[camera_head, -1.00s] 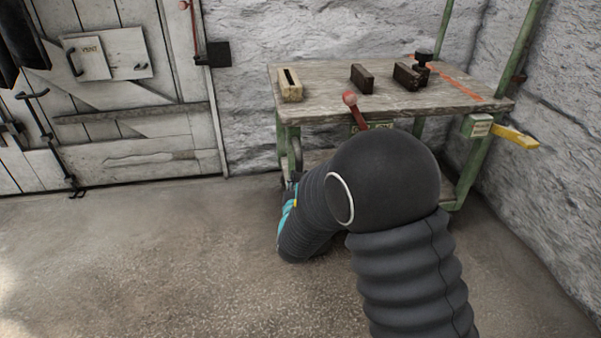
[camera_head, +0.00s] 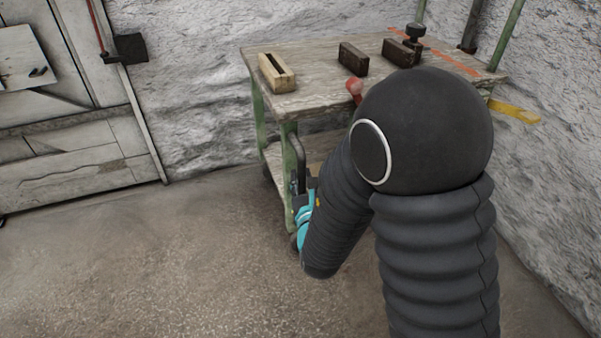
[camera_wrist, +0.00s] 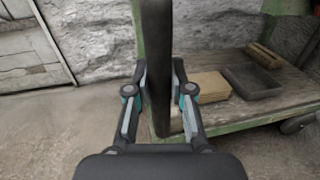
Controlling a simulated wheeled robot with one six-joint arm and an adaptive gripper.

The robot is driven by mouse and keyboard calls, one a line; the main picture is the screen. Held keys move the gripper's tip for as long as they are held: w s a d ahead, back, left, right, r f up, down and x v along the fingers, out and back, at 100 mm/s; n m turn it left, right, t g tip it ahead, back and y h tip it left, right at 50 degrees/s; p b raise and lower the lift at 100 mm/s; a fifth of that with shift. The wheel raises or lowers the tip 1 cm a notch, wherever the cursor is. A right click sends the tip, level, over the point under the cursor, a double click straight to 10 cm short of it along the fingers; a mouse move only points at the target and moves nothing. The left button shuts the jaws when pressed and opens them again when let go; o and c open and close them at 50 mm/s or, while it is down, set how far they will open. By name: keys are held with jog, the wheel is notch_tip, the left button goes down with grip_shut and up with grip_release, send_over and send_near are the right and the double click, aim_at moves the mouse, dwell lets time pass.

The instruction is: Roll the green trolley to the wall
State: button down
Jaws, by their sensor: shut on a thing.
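The green trolley (camera_head: 320,78) has a worn wooden top, green legs and a lower shelf. It stands near the corner of two rough white walls. A dark upright handle (camera_head: 298,165) is on its left front leg; the handle also fills the middle of the wrist view (camera_wrist: 156,50). My gripper (camera_wrist: 158,75) has one finger on each side of the handle and is shut on it. In the head view my gripper (camera_head: 306,203) is partly hidden behind my arm. The back wall (camera_head: 190,95) and right wall (camera_head: 550,170) are visible. My arm hides the trolley's right front.
On the top are a pale slotted block (camera_head: 277,73), dark blocks (camera_head: 353,58) and a black knob (camera_head: 415,32). A red-ended lever (camera_head: 354,88) and yellow bar (camera_head: 514,110) project from the trolley. The lower shelf holds a dark tray (camera_wrist: 251,80). A plank door (camera_head: 75,150) is left; the left floor is clear.

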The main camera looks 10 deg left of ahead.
jog(key=shift+w+d, duration=0.15)
jog(key=shift+d, duration=0.05)
jog(key=shift+w+d, duration=0.15)
jog(key=shift+d, duration=0.05)
jog(key=c, duration=1)
grip_release()
jog(key=shift+w+d+h, duration=0.1)
jog(key=shift+d+h, duration=0.1)
jog(key=shift+h, duration=0.1)
jog(key=shift+a, duration=0.1)
jog(key=shift+r, duration=0.1)
notch_tip(320, 180, up, 10)
jog(key=shift+f, duration=0.1)
